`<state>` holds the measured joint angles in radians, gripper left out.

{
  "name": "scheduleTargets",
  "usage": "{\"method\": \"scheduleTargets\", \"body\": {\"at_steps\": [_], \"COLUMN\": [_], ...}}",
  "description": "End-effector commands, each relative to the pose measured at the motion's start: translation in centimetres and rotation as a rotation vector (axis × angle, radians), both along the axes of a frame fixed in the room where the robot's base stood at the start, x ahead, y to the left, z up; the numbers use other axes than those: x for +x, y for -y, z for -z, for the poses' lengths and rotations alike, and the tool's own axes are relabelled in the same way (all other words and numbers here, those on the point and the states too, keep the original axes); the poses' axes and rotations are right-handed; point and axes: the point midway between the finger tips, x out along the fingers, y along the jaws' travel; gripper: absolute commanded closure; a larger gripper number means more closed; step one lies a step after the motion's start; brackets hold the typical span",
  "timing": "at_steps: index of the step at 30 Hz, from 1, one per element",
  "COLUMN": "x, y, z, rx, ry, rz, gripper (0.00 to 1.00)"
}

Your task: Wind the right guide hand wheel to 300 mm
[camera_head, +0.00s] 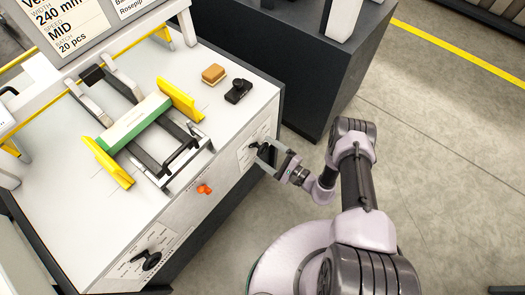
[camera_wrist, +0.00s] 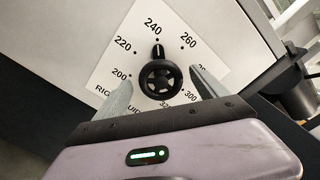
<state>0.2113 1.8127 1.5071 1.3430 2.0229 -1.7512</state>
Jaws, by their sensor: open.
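The right guide hand wheel (camera_wrist: 160,79) is a round black spoked wheel on a white dial plate (camera_wrist: 112,58) in the wrist view. Its small black pointer (camera_wrist: 158,51) stands at the 240 mark. The 300 mark lies at the lower right of the wheel, close to the right finger. My gripper (camera_wrist: 161,84) is open, with one finger on each side of the wheel; contact cannot be told. In the head view my gripper (camera_head: 264,156) is at the machine's front panel and covers much of the wheel.
An orange knob (camera_head: 205,189) and another black hand wheel (camera_head: 151,261) sit on the same panel. Yellow guides (camera_head: 181,100) and a green-and-white carton (camera_head: 134,122) are on top. A brown block (camera_head: 213,74) and a black device (camera_head: 238,91) lie near the edge. Floor at right is clear.

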Motion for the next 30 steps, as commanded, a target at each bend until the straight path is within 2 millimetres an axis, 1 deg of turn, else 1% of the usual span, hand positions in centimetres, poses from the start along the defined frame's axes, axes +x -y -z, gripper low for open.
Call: {"method": "scheduleTargets", "body": {"at_steps": [1, 4, 13, 14, 15, 17, 18, 23, 24, 30], "x": [0.4, 0.9, 1.2, 1.2, 1.2, 1.2, 1.2, 1.2, 1.2, 1.2], "y": [-0.6, -1.3, -1.6, -1.6, -1.6, -1.6, -1.5, -1.5, -1.5, -1.5], "z": [0.1, 0.0, -0.1, -0.1, -0.1, -0.1, -0.1, -0.1, -0.1, 0.0], "rx": [0.000, 0.000, 0.000, 0.000, 0.000, 0.000, 0.000, 0.000, 0.000, 0.013], "ry": [0.002, 0.001, 0.000, 0.000, 0.000, 0.000, 0.000, 0.000, 0.000, -0.016], "rz": [-0.003, -0.002, -0.001, -0.001, -0.001, -0.001, -0.001, -0.001, -0.001, -0.001], "gripper": [0.18, 0.18, 0.18, 0.20, 0.28, 0.39, 0.47, 0.79, 0.80, 0.80]}}
